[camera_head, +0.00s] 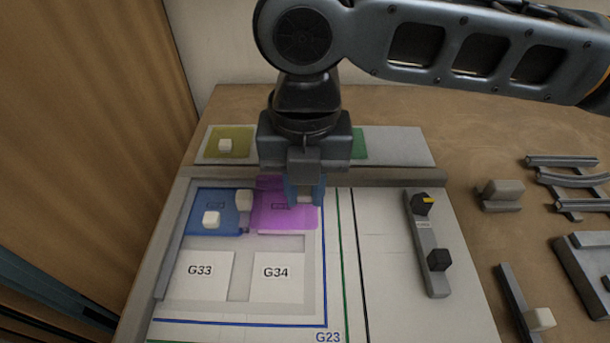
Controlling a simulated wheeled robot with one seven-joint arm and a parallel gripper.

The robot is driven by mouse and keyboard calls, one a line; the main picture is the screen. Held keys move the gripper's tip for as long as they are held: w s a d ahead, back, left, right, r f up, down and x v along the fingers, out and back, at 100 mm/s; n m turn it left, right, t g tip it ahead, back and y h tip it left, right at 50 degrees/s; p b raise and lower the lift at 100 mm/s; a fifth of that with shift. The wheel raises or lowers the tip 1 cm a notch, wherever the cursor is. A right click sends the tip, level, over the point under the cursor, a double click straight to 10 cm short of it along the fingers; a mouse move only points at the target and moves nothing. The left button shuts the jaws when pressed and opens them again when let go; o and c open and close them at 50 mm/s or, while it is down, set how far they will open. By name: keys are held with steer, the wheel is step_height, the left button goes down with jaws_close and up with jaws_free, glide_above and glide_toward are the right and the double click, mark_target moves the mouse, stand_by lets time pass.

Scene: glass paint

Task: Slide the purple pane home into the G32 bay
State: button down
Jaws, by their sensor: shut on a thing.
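The purple pane (270,222) is see-through and lies over the back right bay of the frame, right of the blue pane (233,227). A faint label shows through it, too dim to read. My gripper (304,198) is over the right part of the purple pane, pointing down. It is shut on the pane, though the fingers hide the gripped part. The purple pane's left edge is close to the blue pane; I cannot tell whether they touch, or whether the purple pane lies fully flat.
Bays G33 (203,284) and G34 (277,286) are bare. A rail (390,178) runs behind. Yellow (240,144) and green (359,143) panes lie beyond it. A grey bar (426,243) stands right.

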steer(key=shift+f+b, duration=1.65)
steer(key=shift+f, duration=0.8)
steer(key=shift+f, duration=0.15)
steer(key=shift+w+a+p, duration=0.35)
steer(key=shift+w+a, duration=0.55)
stand_by(1.4)
steer(key=c, duration=0.9)
jaws_free()
steer(key=shift+r+p, duration=2.95)
steer(key=shift+r, duration=0.6)
